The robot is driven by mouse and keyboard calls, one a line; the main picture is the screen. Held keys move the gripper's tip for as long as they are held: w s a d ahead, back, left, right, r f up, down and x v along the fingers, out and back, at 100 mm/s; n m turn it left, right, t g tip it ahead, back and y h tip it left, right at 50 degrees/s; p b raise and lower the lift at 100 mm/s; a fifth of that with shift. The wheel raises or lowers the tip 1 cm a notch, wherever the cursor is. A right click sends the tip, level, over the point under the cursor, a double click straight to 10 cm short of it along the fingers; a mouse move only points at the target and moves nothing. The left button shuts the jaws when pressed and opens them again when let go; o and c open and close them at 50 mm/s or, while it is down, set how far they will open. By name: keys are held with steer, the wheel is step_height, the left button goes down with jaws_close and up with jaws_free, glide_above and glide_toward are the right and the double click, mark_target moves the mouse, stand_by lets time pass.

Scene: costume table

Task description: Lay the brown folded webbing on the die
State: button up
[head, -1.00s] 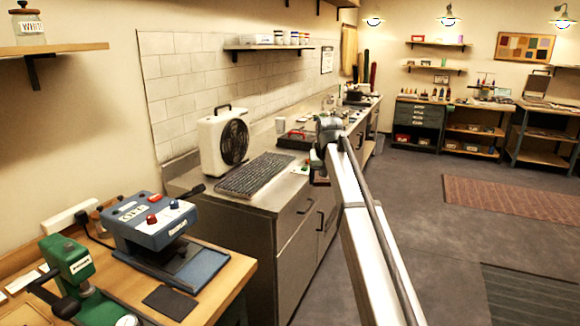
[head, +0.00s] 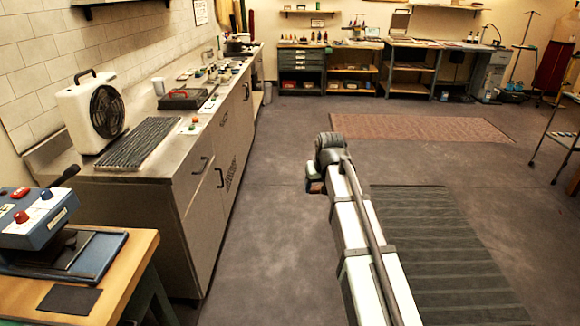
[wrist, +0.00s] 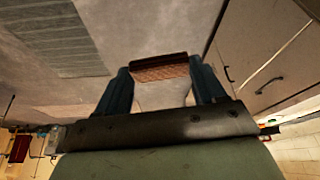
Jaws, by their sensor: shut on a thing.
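My gripper (wrist: 159,72) is shut on the brown folded webbing (wrist: 161,72), which spans between its two fingers in the wrist view, with a darker edge along one side. In the head view the webbing is barely seen as a small brown patch below the end of my arm (head: 316,187). The gripper is out over the open floor, to the right of the steel counter and well away from the work table. I cannot make out a part that is clearly the die. A blue heat-press-like machine (head: 37,213) stands on the wooden table at lower left.
The wooden table (head: 117,275) carries a dark flat pad (head: 69,298) near its front edge. The steel counter (head: 165,182) holds a fan (head: 94,110), a black ribbed mat (head: 140,143) and small items. Bare floor and a dark striped mat (head: 440,250) lie to the right.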

steer(key=s+d+f, duration=0.5)
steer(key=s+f, duration=0.1)
steer(key=s, duration=0.4)
steer(key=s+a+r+n+y, duration=0.15)
steer(key=s+a, duration=0.25)
steer(key=a, duration=0.8)
steer(key=s+a+r+n+g, duration=0.1)
steer(key=s+a+n, duration=0.25)
steer(key=a, duration=0.85)
steer(key=s+a+r+n+y, duration=0.15)
steer(key=s+a, duration=0.35)
steer(key=a, duration=0.8)
steer(key=s+a+r+n+g, duration=0.1)
steer(key=s+a+r+n, duration=0.25)
steer(key=s+a, duration=1.15)
steer(key=s+a+r+n+g, duration=0.1)
steer(key=s+a+r+n, duration=0.3)
steer(key=s+a, duration=1.15)
steer(key=shift+m+y, duration=0.3)
steer(key=shift+m, duration=0.4)
steer(key=shift+w+a+f, duration=0.1)
steer(key=shift+w+f, duration=0.1)
steer(key=shift+f, duration=0.95)
steer(key=shift+w+f, duration=0.2)
steer(key=shift+f, duration=0.95)
steer(key=shift+f, duration=0.55)
steer(key=o, duration=0.7)
